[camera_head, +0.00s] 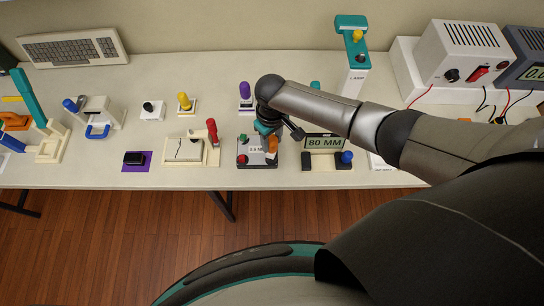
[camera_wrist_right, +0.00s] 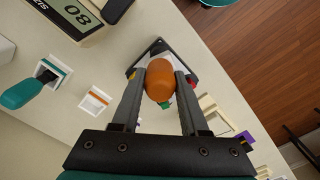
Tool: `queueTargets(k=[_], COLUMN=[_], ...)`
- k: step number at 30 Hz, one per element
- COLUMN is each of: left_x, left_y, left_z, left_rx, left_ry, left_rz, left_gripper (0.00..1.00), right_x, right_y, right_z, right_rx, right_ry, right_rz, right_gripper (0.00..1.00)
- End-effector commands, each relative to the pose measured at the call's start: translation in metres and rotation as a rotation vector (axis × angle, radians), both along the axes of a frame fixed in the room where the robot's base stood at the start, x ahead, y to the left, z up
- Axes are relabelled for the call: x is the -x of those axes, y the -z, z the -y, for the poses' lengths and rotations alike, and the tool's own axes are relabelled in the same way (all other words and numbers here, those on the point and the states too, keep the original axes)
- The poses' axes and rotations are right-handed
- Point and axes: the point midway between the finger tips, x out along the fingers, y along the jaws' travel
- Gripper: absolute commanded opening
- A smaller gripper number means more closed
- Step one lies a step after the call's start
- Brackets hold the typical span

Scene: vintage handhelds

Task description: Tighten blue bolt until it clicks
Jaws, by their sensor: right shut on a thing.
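My right gripper (camera_head: 268,136) is shut on an orange rounded handle (camera_wrist_right: 158,82). In the right wrist view the handle sits between the two fingers (camera_wrist_right: 160,88). It is above or at a black-edged box with a pale label (camera_head: 243,149), which has a red button and a green button. The gripper hides part of this box, and I cannot tell whether the handle is touching it. I cannot make out a blue bolt for certain. A blue knob (camera_head: 346,157) shows on the "80 MM" gauge (camera_head: 324,143). My left gripper is not in view.
A red-handled cream fixture (camera_head: 211,133) stands left of the box. Purple (camera_head: 244,90), yellow (camera_head: 184,98) and teal (camera_wrist_right: 22,95) handles stand behind or nearby. Blue-handled clamps are at the far left. A power supply (camera_head: 465,52) is at the back right.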

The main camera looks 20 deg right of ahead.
Motion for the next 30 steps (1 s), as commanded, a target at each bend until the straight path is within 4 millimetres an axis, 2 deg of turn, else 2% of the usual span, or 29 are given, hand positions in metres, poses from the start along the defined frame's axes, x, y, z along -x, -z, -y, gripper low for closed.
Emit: queueTargets(k=[18, 19, 28, 30], left_x=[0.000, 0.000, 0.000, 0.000], left_y=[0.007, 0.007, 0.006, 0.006], left_z=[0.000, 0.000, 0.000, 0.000], left_rx=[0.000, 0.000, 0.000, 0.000], left_ry=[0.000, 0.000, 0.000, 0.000], left_rz=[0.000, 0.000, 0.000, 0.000], left_gripper=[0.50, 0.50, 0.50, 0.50], right_x=[0.000, 0.000, 0.000, 0.000], right_y=[0.010, 0.010, 0.009, 0.009], right_z=[-0.001, -0.001, 0.000, 0.000], right_rx=[-0.001, -0.001, 0.000, 0.000], right_ry=[0.000, 0.000, 0.000, 0.000], right_rz=[0.000, 0.000, 0.000, 0.000], right_gripper=[0.00, 0.45, 0.79, 0.79])
